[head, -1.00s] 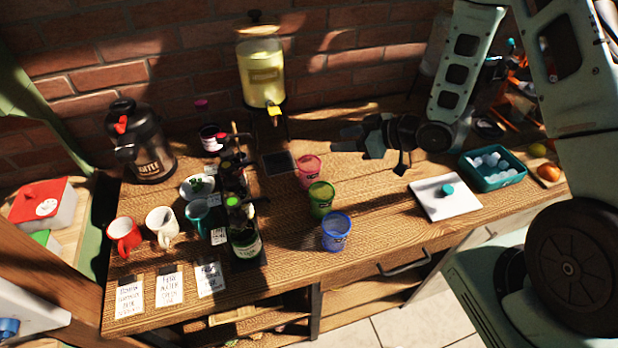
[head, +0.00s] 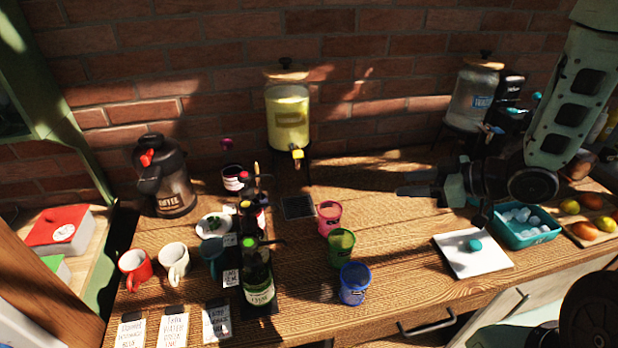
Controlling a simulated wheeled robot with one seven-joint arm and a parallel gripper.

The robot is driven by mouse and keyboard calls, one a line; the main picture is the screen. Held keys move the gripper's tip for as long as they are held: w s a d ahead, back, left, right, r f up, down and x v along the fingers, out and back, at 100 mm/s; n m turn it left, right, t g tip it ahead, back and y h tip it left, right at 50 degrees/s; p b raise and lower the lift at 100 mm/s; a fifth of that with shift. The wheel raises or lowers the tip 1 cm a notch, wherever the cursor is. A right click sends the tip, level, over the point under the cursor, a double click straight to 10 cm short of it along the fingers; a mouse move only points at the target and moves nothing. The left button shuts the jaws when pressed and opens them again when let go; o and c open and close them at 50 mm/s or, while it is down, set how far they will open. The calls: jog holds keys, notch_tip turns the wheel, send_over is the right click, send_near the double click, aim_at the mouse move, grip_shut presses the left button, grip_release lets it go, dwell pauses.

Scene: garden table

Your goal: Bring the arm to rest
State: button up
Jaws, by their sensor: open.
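My gripper (head: 440,204) is at the right of the table in the head view, held above the wooden top with nothing seen between its fingers. Its fingers point left, and dark shadow blurs their outline. It is above and behind the white board (head: 478,262) and left of the teal ice bin (head: 528,236). My arm comes down from the top right corner. The wooden table (head: 400,265) lies below it.
Pink (head: 329,218), green (head: 341,248) and blue (head: 354,284) cups stand mid-table. Bottles (head: 257,280), mugs (head: 174,264) and a coffee pot (head: 165,178) fill the left. A yellow dispenser (head: 288,120) and a water dispenser (head: 472,98) stand at the back. Fruit (head: 585,232) lies far right.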

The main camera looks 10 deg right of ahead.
jog(key=a+f+g+h+b, duration=0.2)
jog(key=a+f+h+b, duration=0.1)
jog(key=a+h+b, duration=0.4)
jog(key=s+a+g+b, duration=0.1)
jog(key=s+a+g, duration=0.2)
jog(key=s, duration=0.8)
jog(key=s+a+m+g+h+b, duration=0.1)
jog(key=s+a+g+b, duration=0.1)
jog(key=s+a, duration=0.6)
jog(key=s+g, duration=0.1)
jog(key=s, duration=0.1)
jog(key=shift+s+r+g, duration=0.25)
jog(key=shift+s+g, duration=0.05)
jog(key=shift+s, duration=0.05)
jog(key=shift+a, duration=0.1)
